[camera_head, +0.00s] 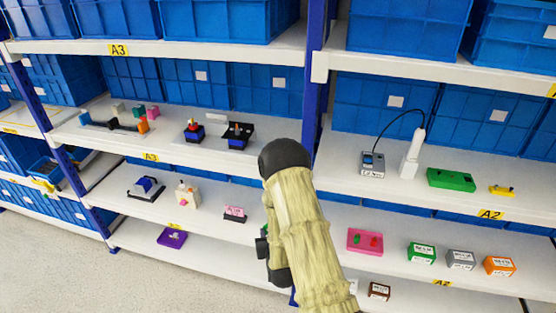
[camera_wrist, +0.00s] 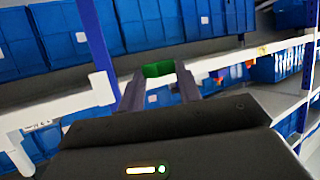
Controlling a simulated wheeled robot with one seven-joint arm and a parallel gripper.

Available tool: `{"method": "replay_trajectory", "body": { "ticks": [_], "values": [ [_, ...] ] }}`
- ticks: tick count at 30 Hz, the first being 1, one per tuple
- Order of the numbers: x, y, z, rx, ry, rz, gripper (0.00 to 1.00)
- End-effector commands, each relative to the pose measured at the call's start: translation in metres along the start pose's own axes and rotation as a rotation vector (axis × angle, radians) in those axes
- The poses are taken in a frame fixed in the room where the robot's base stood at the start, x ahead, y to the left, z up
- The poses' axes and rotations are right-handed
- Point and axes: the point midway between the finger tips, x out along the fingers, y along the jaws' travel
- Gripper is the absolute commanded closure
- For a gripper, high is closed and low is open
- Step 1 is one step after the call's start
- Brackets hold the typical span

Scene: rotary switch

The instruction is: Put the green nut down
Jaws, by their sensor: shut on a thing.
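The green nut (camera_wrist: 158,69) shows in the wrist view as a small dark green block between the two fingertips. My gripper (camera_wrist: 159,74) is shut on it and holds it in front of the shelving. In the head view my arm covers most of the gripper, and I cannot make out the held nut there. A pink plate (camera_head: 358,248) with a small green and a small red piece lies on the lower right shelf, to the right of my arm.
Blue-posted shelves with white boards fill the view. A grey device (camera_head: 372,164) and a flat green block (camera_head: 450,180) stand on the right middle shelf. Green (camera_head: 421,254), grey (camera_head: 460,260) and orange (camera_head: 499,266) boxes stand below. A blue post (camera_head: 313,70) rises behind my arm.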

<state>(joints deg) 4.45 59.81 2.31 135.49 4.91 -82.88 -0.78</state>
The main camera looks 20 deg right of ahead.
Motion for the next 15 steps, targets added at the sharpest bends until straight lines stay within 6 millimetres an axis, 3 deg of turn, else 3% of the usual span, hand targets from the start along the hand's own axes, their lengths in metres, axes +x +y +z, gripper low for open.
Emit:
{"method": "replay_trajectory", "body": {
  "ticks": [1, 7, 15],
  "values": [
    [0.003, 0.011, -0.017, 0.019, 0.012, 0.045, 0.86],
    [-0.001, 0.053, -0.072, 0.110, 0.011, 0.257, 0.86],
    [-0.030, 0.092, -0.131, 0.227, 0.007, 0.537, 0.86]
  ]
}}
